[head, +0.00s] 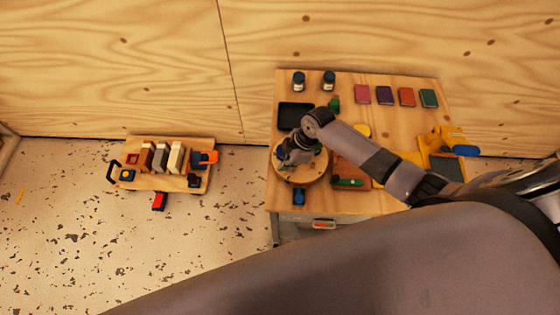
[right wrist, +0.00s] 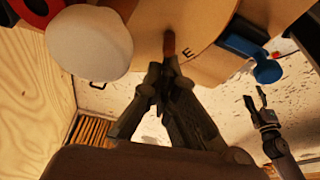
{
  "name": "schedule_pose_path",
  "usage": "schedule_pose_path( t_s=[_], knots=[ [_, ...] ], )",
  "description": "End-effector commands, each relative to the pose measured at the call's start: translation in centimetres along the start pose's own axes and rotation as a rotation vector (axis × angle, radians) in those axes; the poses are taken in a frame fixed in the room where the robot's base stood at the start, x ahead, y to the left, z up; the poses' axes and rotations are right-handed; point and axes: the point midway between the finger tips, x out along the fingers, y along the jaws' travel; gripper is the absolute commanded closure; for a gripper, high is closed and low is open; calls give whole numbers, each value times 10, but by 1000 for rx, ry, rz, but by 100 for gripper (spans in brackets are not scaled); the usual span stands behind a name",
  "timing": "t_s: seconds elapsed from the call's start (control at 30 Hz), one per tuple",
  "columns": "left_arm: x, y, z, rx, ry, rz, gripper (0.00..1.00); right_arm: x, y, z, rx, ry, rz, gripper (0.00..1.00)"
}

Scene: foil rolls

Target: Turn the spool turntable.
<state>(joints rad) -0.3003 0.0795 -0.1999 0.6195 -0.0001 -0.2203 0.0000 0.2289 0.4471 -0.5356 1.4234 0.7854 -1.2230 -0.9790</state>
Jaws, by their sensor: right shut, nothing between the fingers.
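The spool turntable (head: 313,171) is a round wooden disc on the left part of the workbench. In the right wrist view, part of the turntable (right wrist: 208,22) shows with a letter E near its rim and a reddish-brown peg (right wrist: 168,43). My right gripper (head: 288,158) is over the turntable's left side. It is shut and empty; its fingertips (right wrist: 167,62) are close below the peg, and I cannot tell whether they touch it. What looks like my left gripper (right wrist: 262,103) shows small at the right of the wrist view; its finger state is unclear.
The workbench (head: 400,120) also holds a black tray (head: 296,116), two jars, several coloured blocks and yellow items. A white round object (right wrist: 88,42) and a blue item (right wrist: 245,42) flank the peg. A low wooden cart (head: 150,183) stands left on speckled floor.

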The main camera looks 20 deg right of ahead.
Motion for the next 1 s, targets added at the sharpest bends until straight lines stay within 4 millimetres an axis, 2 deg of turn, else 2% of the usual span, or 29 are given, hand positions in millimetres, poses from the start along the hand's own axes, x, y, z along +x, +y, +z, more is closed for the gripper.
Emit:
schedule_pose_path(
  t_s=[0.37, 1.0],
  knots=[
    [2, 0, 0, 0, 0, 0, 48, -4, -8, 10, -163, -3, -56, 100],
    [0, 0, 0, 0, 1, 0, 48, -6, -14, 16, -157, 0, -55, 100]
  ],
)
